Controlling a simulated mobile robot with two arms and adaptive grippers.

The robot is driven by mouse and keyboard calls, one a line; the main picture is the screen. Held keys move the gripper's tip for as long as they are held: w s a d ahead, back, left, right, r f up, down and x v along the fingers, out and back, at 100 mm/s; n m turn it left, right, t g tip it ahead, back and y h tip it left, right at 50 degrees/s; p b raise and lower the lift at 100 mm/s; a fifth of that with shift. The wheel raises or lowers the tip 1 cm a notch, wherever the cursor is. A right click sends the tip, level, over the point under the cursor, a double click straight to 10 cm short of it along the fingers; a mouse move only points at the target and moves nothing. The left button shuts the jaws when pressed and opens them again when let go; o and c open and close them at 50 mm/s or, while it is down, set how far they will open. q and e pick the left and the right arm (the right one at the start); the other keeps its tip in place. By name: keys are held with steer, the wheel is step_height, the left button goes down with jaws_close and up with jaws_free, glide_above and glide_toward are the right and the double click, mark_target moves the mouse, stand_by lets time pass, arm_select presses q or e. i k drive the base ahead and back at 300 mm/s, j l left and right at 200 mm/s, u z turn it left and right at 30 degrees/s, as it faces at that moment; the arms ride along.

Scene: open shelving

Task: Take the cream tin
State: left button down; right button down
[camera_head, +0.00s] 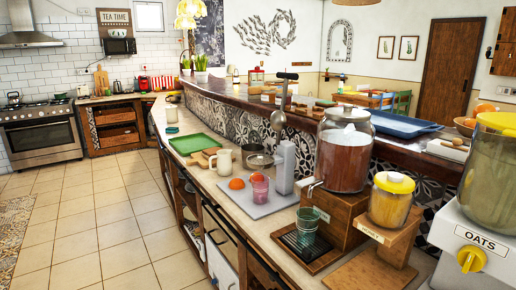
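I cannot make out a cream tin for certain. A cream mug-like vessel with a handle (224,161) stands on the long counter, left of a metal pan (259,161). A small pale cup-like container (171,114) stands farther back on the same counter, beyond the green tray (195,143). Neither of my grippers shows in the head view.
A grey board (264,207) holds an orange tomato-like item (236,183), a pink glass (260,188) and a grey upright grater-like object (285,167). A large drink dispenser (344,158), a yellow-lidded jar (391,200) and an oats dispenser (480,240) crowd the right. Tiled floor at left is clear.

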mark_target(172, 115)
steer(key=i+j+u, duration=0.4)
steer(key=i+u, duration=0.25)
steer(key=i+j+u, duration=0.15)
steer(key=i+u, duration=0.15)
steer(key=i, duration=1.7)
steer(key=i+j+z, duration=0.1)
steer(key=i+z, duration=0.35)
steer(key=i+j+z, duration=0.25)
steer(key=i+z, duration=0.15)
steer(key=i+j+z, duration=0.65)
steer(key=j+z, duration=0.25)
steer(key=l, duration=0.1)
